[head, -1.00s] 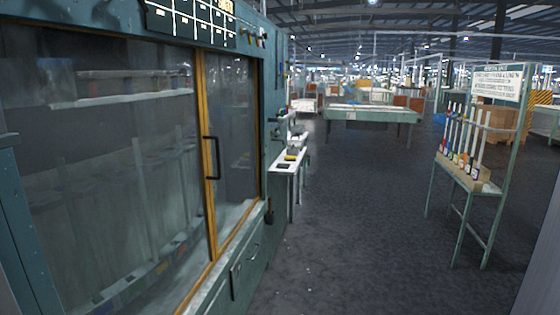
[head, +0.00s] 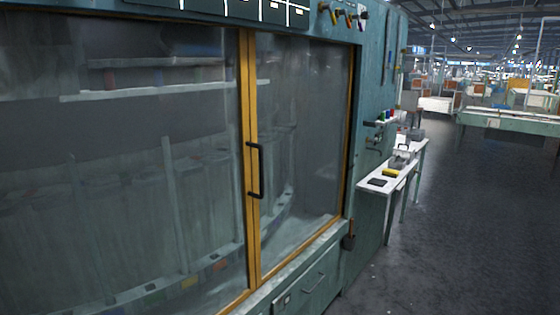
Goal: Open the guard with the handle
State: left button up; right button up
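The guard (head: 302,130) is a glazed sliding panel in an orange-yellow frame on the front of a green machine. It stands shut beside a second glazed panel (head: 110,130) to its left; their yellow uprights meet side by side. The black handle (head: 260,170) is an upright bar on the yellow uprights at the middle, and nothing touches it. Behind the dusty glass, racks and upright tubes show dimly. Neither of my grippers is in view.
A drawer (head: 306,292) with a pull sits below the guard. A narrow white side table (head: 395,165) with small items stands right of the machine. A green table (head: 510,120) is farther back. The dark floor (head: 440,250) at the right is clear.

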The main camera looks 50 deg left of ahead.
aim_at(240, 33)
jog(key=i+l+u, duration=0.1)
jog(key=i+u, duration=0.25)
jog(key=i+l+u, duration=0.2)
jog(key=i+u, duration=0.15)
jog(key=i, duration=0.15)
jog(key=i+l+u, duration=0.2)
jog(key=u, duration=0.25)
jog(key=i+l+u, duration=0.6)
jog(key=l+u, duration=0.3)
jog(key=j, duration=0.1)
